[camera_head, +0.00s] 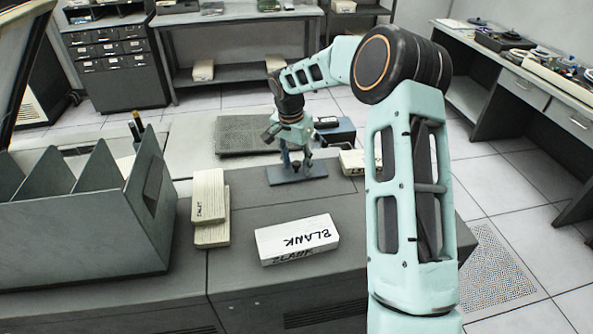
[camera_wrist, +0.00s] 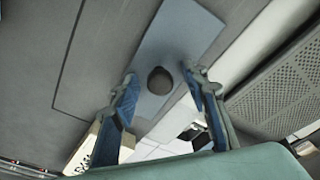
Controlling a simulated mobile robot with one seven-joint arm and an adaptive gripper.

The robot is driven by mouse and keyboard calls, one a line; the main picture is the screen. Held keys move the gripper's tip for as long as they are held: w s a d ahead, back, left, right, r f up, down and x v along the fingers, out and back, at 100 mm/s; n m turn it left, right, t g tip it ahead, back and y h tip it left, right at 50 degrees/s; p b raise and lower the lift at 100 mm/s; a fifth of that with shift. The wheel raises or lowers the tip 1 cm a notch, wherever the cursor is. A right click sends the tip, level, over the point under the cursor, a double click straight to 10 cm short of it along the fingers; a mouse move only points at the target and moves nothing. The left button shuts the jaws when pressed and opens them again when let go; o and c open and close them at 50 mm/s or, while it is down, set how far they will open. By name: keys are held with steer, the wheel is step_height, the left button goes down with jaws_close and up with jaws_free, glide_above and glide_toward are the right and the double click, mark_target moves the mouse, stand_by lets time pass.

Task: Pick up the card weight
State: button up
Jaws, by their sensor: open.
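The card weight (camera_head: 314,172) is a flat blue-grey plate lying on the dark cabinet top in the head view. In the wrist view the plate (camera_wrist: 190,28) runs diagonally, with a dark round knob (camera_wrist: 160,81) standing on it. My gripper (camera_head: 296,160) points down over the plate, and its fingers hide most of the knob in the head view. In the wrist view my gripper (camera_wrist: 161,76) is open, with one blue finger on each side of the knob and visible gaps between. I cannot tell the exact fingertip height above the plate.
A card block marked BLANK (camera_head: 297,240) lies in front, with stacked card blocks (camera_head: 209,206) to the left. A grey divided bin (camera_head: 75,231) stands at far left. A small card block (camera_head: 352,162) sits right of the weight. A dark textured mat (camera_head: 243,136) lies behind.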

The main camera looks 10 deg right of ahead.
mark_target(297, 161)
jaws_close()
stand_by(0.3)
steer(key=shift+r, duration=0.1)
steer(key=shift+w+r, duration=0.1)
steer(key=shift+r, duration=0.3)
step_height(297, 161, up, 2)
steer(key=shift+r, duration=0.25)
steer(key=w+a+r+p, duration=0.1)
steer(key=w+a+r, duration=0.7)
steer(key=a, duration=0.3)
steer(key=shift+a+r, duration=0.2)
steer(key=shift+r, duration=0.55)
